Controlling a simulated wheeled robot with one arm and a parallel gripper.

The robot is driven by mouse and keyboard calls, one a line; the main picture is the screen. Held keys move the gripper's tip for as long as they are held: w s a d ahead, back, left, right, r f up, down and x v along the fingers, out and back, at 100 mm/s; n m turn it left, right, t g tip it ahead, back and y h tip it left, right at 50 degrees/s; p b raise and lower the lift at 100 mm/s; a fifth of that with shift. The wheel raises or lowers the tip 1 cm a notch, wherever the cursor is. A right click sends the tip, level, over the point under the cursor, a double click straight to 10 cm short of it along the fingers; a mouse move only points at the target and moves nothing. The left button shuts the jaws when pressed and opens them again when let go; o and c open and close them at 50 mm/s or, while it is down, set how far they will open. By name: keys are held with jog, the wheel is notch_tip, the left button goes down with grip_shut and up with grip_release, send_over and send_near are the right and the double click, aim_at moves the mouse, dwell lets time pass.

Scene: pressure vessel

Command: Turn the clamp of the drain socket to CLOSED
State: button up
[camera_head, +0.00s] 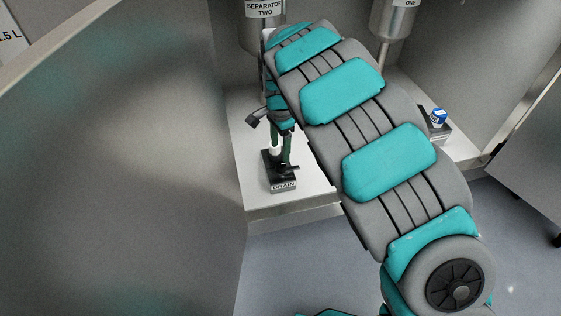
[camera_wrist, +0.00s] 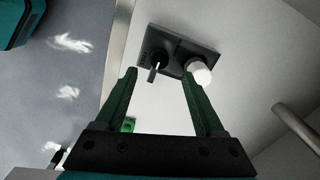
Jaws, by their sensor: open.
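The drain socket (camera_head: 279,173) is a small dark block with a DRAIN label (camera_head: 284,186), standing on the pale shelf below separator two. In the wrist view the socket's dark plate (camera_wrist: 182,47) carries a short black lever, the clamp (camera_wrist: 155,66), and a white round plug (camera_wrist: 199,71) to its right. My gripper (camera_wrist: 160,73) has two green fingers, open and empty. In the wrist view the lever appears between the fingertips; whether they touch it I cannot tell. In the head view my gripper (camera_head: 282,151) points down just above the socket. The clamp's markings are unreadable.
Separator two (camera_head: 265,12) and another steel vessel (camera_head: 396,18) hang above the shelf (camera_head: 250,196). A small blue-and-white item (camera_head: 438,117) sits on a block at right. A large steel wall (camera_head: 120,180) fills the left. My arm covers the middle of the head view.

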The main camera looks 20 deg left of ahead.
aim_at(280, 164)
notch_tip(280, 164, down, 6)
jog(key=shift+f, duration=0.25)
jog(key=shift+c, duration=0.3)
grip_shut()
